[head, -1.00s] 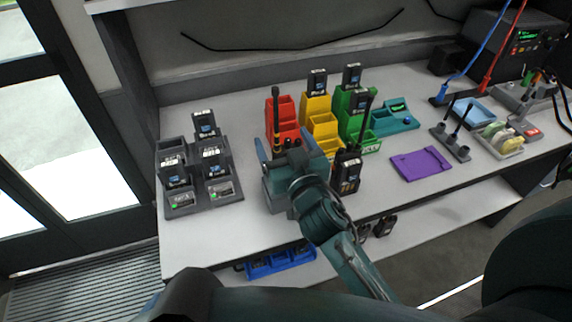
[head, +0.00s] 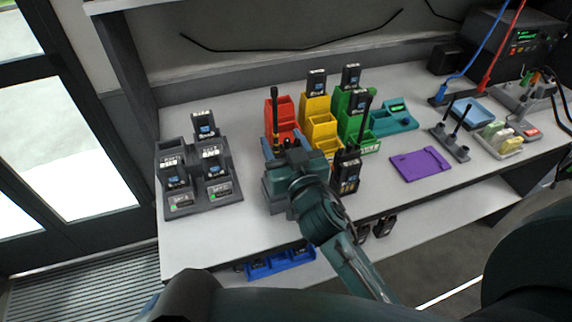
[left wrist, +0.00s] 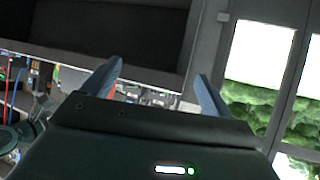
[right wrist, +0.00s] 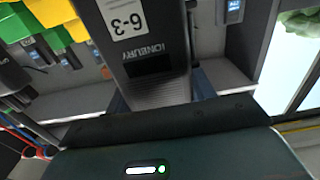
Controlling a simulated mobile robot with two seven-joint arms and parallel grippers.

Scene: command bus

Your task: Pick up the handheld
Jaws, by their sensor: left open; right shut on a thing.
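My right gripper (head: 286,150) is shut on a dark handheld, whose antenna (head: 275,108) rises above the fingers in the head view. In the right wrist view, the handheld (right wrist: 150,50) fills the space between the fingers and shows a white "6-3" label and a small dark screen. The gripper hides most of its body in the head view. A second dark handheld (head: 346,172) with a tall antenna stands upright just right of the gripper. My left gripper (left wrist: 158,80) is open and empty in the left wrist view. It is not clearly seen in the head view.
A grey battery dock (head: 222,190) stands at the left of the bench. Red (head: 284,108), yellow (head: 320,130) and green (head: 345,128) bins are behind the gripper. A purple tray (head: 420,164) lies to the right. Bare bench (head: 245,125) shows beside the dock.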

